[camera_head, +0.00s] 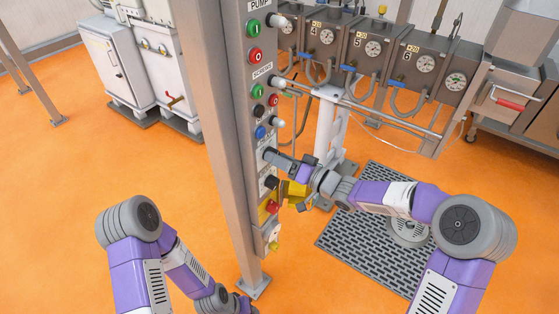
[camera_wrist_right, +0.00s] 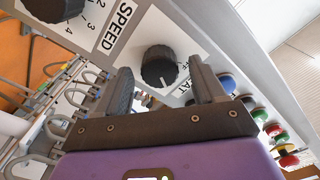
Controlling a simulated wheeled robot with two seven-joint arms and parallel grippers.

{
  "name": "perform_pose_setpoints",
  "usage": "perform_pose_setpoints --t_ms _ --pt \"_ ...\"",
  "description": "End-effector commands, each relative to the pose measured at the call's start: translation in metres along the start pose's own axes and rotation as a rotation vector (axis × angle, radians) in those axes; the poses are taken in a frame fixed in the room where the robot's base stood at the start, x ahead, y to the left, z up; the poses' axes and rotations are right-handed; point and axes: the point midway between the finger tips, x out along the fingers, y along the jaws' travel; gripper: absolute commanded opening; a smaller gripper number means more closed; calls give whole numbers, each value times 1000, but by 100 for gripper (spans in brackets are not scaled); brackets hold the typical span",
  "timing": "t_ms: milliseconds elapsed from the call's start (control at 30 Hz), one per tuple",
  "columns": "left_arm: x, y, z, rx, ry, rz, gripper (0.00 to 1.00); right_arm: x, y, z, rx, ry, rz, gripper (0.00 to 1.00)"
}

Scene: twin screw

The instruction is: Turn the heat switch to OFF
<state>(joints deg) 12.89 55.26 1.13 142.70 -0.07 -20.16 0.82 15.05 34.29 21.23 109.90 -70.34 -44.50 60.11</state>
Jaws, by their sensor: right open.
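The heat switch (camera_wrist_right: 160,68) is a round black knob with a white pointer line on a white plate. Its label is partly covered; only "AT" and part of other lettering show. My right gripper (camera_wrist_right: 165,90) is open, with one finger on each side of the knob; I cannot tell whether they touch it. In the head view my right gripper (camera_head: 274,158) is at the control post and hides the knob. My left arm is low at the left of the head view, and its gripper does not show.
The speed knob (camera_wrist_right: 56,6) is beside the heat switch, and in the head view it is just below my gripper (camera_head: 271,182). Coloured buttons, including a blue one (camera_head: 260,132), line the post (camera_head: 215,110) above. Machines stand behind.

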Motion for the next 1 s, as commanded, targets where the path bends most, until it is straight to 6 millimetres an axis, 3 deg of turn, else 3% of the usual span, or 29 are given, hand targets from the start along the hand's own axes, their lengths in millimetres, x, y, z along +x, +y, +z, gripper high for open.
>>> perform_pose_setpoints --t_ms 333,700,1000 --pt "1 0 0 0 0 0 43 5 0 0 1 0 1 68" --pt "1 0 0 0 0 0 43 4 0 0 1 0 1 13" --pt "3 -1 0 0 0 0 43 4 0 0 -42 0 1 13"
